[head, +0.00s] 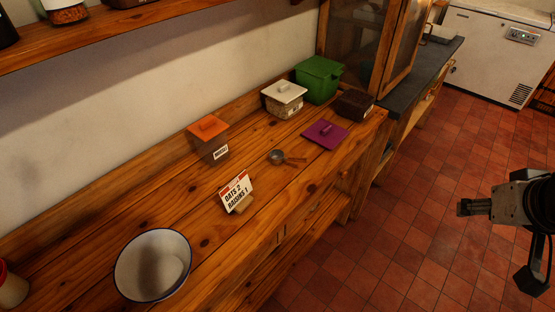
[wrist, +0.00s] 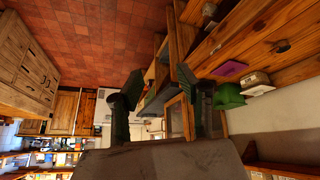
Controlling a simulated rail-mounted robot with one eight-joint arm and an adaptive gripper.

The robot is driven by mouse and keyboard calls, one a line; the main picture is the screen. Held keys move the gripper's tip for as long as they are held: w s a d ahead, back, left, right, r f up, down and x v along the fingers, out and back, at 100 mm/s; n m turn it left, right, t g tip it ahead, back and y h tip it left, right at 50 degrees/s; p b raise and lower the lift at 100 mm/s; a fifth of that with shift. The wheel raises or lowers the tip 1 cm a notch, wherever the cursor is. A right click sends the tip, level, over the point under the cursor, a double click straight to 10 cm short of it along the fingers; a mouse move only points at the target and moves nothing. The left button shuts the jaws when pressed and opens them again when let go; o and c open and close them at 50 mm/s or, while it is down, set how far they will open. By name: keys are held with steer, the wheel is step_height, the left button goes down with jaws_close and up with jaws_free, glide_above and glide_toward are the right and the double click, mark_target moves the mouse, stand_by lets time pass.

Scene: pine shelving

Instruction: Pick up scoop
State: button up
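The scoop (head: 277,157) lies on the pine worktop (head: 205,195) in the head view. It has a round grey bowl and a short brown handle pointing right. My gripper (head: 464,207) is at the right edge of the head view, over the tiled floor and well apart from the scoop. In the wrist view my gripper (wrist: 167,88) has its two dark fingers spread wide with nothing between them. A small dark spot on the wood at the right of that view is too unclear to name.
An orange-lidded box (head: 208,138), a sign (head: 236,191) and a white bowl (head: 153,265) are leftward. A shelf (head: 110,30) overhangs the back.

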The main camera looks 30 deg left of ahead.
steer(key=w+a+n+g+y, duration=0.1)
steer(key=w+a+n, duration=0.35)
steer(key=a, duration=0.35)
steer(key=n+g+y+b, duration=0.1)
steer(key=n+g+y, duration=0.15)
steer(key=n, duration=0.75)
glide_toward(297, 158)
steer(key=shift+m+g+h, duration=0.25)
steer(key=shift+g, duration=0.1)
steer(key=x, duration=0.6)
steer(key=shift+w+a+b, duration=0.1)
steer(key=shift+w+b, duration=0.15)
steer(key=shift+b, duration=0.05)
steer(key=shift+x, duration=2.55)
steer(key=shift+w+a+r, duration=0.1)
steer(key=shift+a+r, duration=0.05)
jaws_close()
